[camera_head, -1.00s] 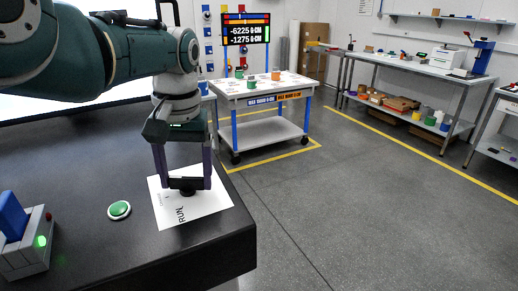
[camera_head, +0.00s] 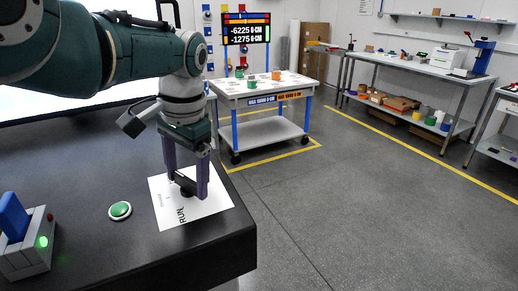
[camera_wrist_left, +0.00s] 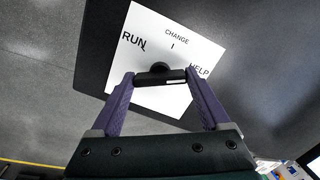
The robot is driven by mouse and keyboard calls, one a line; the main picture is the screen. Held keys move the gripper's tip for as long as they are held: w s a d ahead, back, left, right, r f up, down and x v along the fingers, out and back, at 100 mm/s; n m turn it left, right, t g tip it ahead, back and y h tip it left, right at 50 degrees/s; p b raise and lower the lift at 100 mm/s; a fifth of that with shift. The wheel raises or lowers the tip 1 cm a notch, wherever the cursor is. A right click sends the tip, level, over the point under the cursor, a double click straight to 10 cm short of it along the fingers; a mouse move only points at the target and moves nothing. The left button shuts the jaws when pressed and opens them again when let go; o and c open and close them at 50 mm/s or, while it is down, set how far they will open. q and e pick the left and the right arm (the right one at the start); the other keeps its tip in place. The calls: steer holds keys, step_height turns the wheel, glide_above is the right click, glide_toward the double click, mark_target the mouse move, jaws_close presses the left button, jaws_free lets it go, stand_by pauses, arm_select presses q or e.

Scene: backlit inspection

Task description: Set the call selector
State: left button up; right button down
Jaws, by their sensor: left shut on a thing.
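The call selector is a black knob with a bar-shaped handle (camera_head: 185,183) on a white card (camera_head: 216,204) at the dark table's corner. In the left wrist view the handle (camera_wrist_left: 160,75) lies across the lower part of the card (camera_wrist_left: 150,28). The card reads RUN at left, CHANGE at top and HELP at right. A small light mark shows on the handle's right half; I cannot tell which word the knob is set to. My left gripper (camera_head: 189,190) points down, its purple fingers shut on the handle's two ends. My right gripper is out of view.
A green push button (camera_head: 120,210) sits left of the card. A grey box (camera_head: 30,250) with a blue lever and a lit green lamp stands at the table's left. A wheeled cart (camera_head: 262,90) stands beyond the table, with open floor to the right.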

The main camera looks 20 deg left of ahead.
mark_target(187, 178)
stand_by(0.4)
arm_select(q)
steer(key=o, duration=1.2)
steer(key=r+p, duration=0.2)
steer(key=r, duration=0.1)
steer(key=r+p, duration=0.1)
steer(key=p, duration=0.1)
steer(key=shift+d+r, duration=0.3)
steer(key=shift+r, duration=0.05)
steer(key=r, duration=0.1)
steer(key=r+p, duration=0.1)
steer(key=r, duration=0.1)
steer(key=r+p, duration=0.1)
steer(key=shift+d+r, duration=0.3)
steer(key=shift+d, duration=0.05)
steer(key=shift+s+r, duration=0.1)
steer(key=shift+r, duration=0.2)
